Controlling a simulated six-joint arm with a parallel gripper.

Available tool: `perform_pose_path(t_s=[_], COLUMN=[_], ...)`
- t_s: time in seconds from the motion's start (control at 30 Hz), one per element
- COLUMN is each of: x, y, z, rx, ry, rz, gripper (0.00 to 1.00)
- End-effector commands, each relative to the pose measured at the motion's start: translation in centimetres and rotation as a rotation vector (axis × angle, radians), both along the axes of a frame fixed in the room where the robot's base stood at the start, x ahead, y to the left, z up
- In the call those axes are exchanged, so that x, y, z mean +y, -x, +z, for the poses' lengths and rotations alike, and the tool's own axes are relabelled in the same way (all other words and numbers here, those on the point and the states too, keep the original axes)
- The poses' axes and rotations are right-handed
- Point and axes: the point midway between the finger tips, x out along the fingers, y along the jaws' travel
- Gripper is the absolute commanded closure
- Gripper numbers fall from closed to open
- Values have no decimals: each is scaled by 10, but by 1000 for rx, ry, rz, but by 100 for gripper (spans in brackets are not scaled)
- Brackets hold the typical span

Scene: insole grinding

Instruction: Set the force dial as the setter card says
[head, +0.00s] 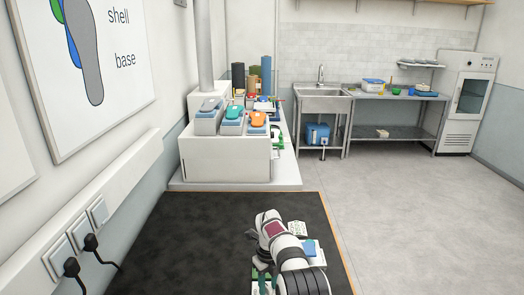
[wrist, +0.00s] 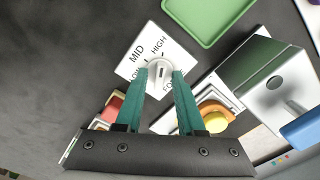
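The force dial is a pale round knob (wrist: 159,73) on a white plate (wrist: 170,43) marked LOW, MID and HIGH, with more lettering partly hidden. My gripper (wrist: 160,72) has two teal fingers, one on each side of the knob, with their tips close to its rim. The fingers stand apart, and I cannot tell whether they touch the knob. The knob's exact setting is too small to read. In the head view, my arm hides the dial. I cannot make out the setter card clearly in either view.
In the wrist view, a green tray (wrist: 207,38) lies beyond the dial plate. A grey metal box (wrist: 262,80) and a yellow round part (wrist: 215,122) stand to the right. In the head view, the dark mat (head: 190,240) is clear left of my arm.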

Motion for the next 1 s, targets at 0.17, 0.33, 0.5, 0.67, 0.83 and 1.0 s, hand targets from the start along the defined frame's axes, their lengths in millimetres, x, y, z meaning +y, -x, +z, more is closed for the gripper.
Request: perform_pose_path(t_s=[0.17,0.33,0.5,0.67,0.83,1.0], x=[0,0,0,0,0,0], y=[0,0,0,0,0,0], z=[0,11,31,49,66,70], rx=[0,-1,-1,-2,-1,1], ry=[0,0,-1,0,0,1], rz=[2,3,2,4,3,3], gripper=[62,62,62,62,62,62])
